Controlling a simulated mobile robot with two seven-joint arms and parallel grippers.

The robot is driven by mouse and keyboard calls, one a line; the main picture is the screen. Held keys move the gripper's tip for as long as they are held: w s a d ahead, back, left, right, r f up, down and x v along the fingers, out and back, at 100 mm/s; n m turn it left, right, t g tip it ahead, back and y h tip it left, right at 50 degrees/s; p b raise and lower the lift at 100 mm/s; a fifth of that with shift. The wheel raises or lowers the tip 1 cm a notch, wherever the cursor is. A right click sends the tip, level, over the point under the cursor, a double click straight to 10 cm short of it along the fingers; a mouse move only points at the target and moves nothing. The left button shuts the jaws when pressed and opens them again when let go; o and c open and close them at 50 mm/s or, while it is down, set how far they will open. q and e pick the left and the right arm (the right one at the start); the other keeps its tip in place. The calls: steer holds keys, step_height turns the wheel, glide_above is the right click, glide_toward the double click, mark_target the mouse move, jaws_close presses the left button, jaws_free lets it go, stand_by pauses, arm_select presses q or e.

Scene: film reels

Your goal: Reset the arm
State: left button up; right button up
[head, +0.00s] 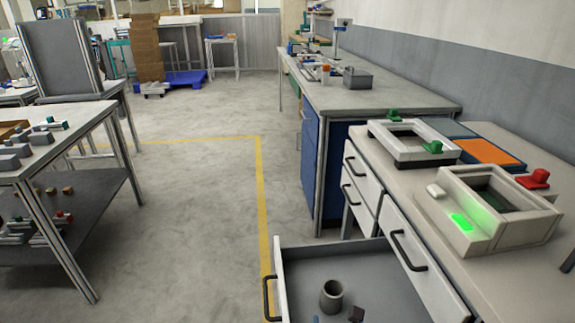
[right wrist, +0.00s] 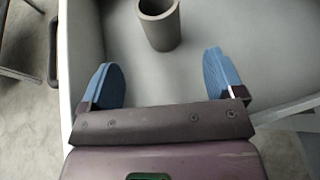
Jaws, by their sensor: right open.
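My right gripper (right wrist: 161,66) is open, with its two blue finger pads spread wide and nothing between them. It is over the open drawer (head: 398,272), and only small parts of its fingers show at the bottom edge of the head view. A grey hollow cup (head: 331,297) stands upright in the drawer. In the right wrist view the cup (right wrist: 159,24) is beyond the fingertips and apart from them. My left gripper is not in view.
The workbench (head: 500,290) on the right carries a beige box with a green light (head: 485,212), a white frame with green knobs (head: 412,142) and a red knob (head: 533,179). A grey table (head: 62,118) stands at left. The floor between is clear.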

steer(key=m, duration=0.3)
steer(key=shift+a, duration=0.25)
steer(key=s+d+r+m+y+p, duration=0.25)
steer(key=s+m, duration=0.25)
steer(key=m, duration=0.8)
steer(key=s+d+r+m+y+p, duration=0.1)
steer(key=s+d+r+m+p, duration=0.4)
steer(key=m, duration=0.9)
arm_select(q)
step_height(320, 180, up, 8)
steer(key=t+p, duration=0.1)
arm_select(e)
steer(key=s+d+f+m+g, duration=0.1)
steer(key=s+d, duration=0.2)
steer(key=s, duration=0.4)
steer(key=s+d+f+m+g+h, duration=0.1)
steer(key=s+d, duration=0.2)
steer(key=s, duration=0.5)
steer(key=shift+s+f+m, duration=0.15)
steer(key=shift+f+m, duration=0.25)
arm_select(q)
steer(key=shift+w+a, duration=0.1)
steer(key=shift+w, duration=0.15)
arm_select(e)
steer(key=shift+h, duration=0.25)
